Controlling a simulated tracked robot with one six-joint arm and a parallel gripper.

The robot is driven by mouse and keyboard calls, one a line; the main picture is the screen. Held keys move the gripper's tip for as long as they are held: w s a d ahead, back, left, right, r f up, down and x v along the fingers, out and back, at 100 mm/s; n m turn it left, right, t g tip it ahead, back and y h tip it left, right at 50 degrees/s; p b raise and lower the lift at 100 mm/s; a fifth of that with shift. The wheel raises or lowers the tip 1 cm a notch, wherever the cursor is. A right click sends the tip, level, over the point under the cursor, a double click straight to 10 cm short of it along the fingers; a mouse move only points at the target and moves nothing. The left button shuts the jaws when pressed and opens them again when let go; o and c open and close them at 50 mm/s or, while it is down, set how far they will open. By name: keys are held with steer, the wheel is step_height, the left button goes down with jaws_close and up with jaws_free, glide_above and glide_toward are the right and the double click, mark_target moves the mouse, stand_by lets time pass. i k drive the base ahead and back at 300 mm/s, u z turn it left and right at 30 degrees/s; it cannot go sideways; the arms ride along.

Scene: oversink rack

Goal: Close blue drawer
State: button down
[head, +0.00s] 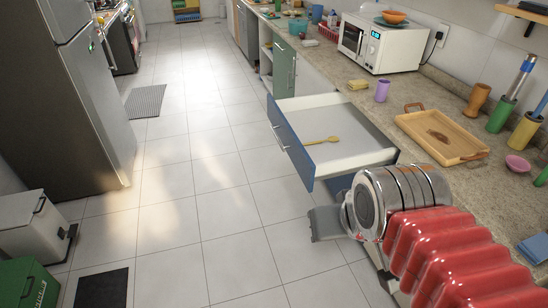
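The blue drawer (288,142) is pulled out from the counter in the head view. Its blue front with metal handles faces left into the aisle. A wooden spoon (322,141) lies on its pale floor. My gripper (326,223) is grey and sits in front of the drawer's near side, low and close to its front corner. Its fingers are mostly hidden behind my arm's wrist, so I cannot tell if they are open or shut. No contact with the drawer is clear.
The stone counter (420,88) on the right carries a white microwave (385,42), a wooden tray (438,134) and several cups. A fridge (88,90) stands on the left. A bin (32,228) and dark mat (102,290) are at lower left. The tiled aisle is clear.

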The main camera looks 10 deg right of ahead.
mark_target(297, 121)
steer(key=u, duration=0.3)
steer(key=i, duration=0.6)
steer(key=u, duration=0.95)
steer(key=i, duration=0.75)
steer(key=u, duration=0.45)
